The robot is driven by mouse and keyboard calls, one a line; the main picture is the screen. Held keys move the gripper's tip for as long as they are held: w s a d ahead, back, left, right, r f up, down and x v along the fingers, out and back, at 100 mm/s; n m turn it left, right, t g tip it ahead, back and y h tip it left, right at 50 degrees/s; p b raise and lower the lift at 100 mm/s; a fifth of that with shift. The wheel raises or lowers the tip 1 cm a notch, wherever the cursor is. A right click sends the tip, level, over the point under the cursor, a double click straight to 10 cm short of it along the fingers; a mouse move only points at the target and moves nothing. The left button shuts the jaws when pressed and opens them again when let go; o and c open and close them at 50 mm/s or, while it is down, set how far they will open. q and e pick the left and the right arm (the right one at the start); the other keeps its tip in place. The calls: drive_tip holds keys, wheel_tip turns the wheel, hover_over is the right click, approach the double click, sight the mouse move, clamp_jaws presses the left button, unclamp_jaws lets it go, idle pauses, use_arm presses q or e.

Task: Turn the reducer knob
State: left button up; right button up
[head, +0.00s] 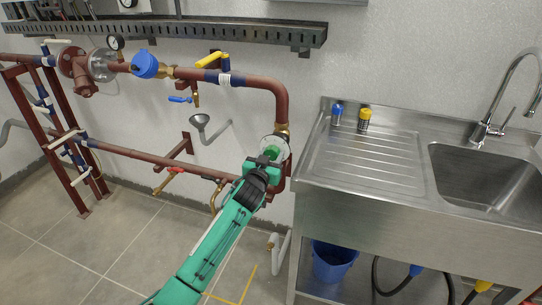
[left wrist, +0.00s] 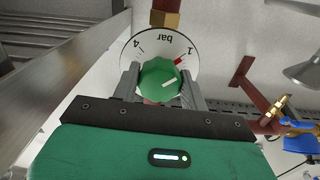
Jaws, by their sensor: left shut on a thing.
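The green reducer knob (left wrist: 160,79) sits in front of a round white dial marked "bar" (left wrist: 172,43), with 1 and 4 readable and a red mark near the 1. My left gripper (left wrist: 160,90) is shut on the knob, with one grey finger on each side of it. In the head view the left gripper (head: 263,165) reaches the reducer's pale round dial (head: 275,146) on the vertical brown pipe, left of the sink. The green knob is partly hidden there by the gripper. My right gripper is in neither view.
A steel sink (head: 475,172) stands just right of the gripper, with blue and yellow fittings on its drainboard. A brown pipe (head: 262,84) with a yellow-handled valve (head: 212,60) runs left. A grey funnel (head: 200,121) and blue-handled valve (head: 180,99) are nearby.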

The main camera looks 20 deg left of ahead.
use_arm(q)
drive_tip(key=m+p, duration=0.1)
drive_tip(key=m, duration=0.1)
drive_tip(key=shift+r+m, duration=0.15)
drive_tip(key=shift+m, duration=0.15)
drive_tip(key=m+p, duration=0.3)
drive_tip(key=m, duration=0.4)
drive_tip(key=shift+a, duration=0.1)
drive_tip(key=m+p, duration=0.1)
drive_tip(key=m, duration=0.3)
drive_tip(key=shift+m+p, duration=0.45)
drive_tip(key=shift+m, duration=1.45)
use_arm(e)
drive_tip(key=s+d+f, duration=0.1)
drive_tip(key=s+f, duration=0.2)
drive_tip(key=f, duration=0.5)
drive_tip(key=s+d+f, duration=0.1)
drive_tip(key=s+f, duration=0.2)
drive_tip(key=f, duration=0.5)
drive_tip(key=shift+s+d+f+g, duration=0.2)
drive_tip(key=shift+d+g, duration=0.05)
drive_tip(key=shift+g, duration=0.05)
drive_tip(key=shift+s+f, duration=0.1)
use_arm(q)
drive_tip(key=o, duration=1)
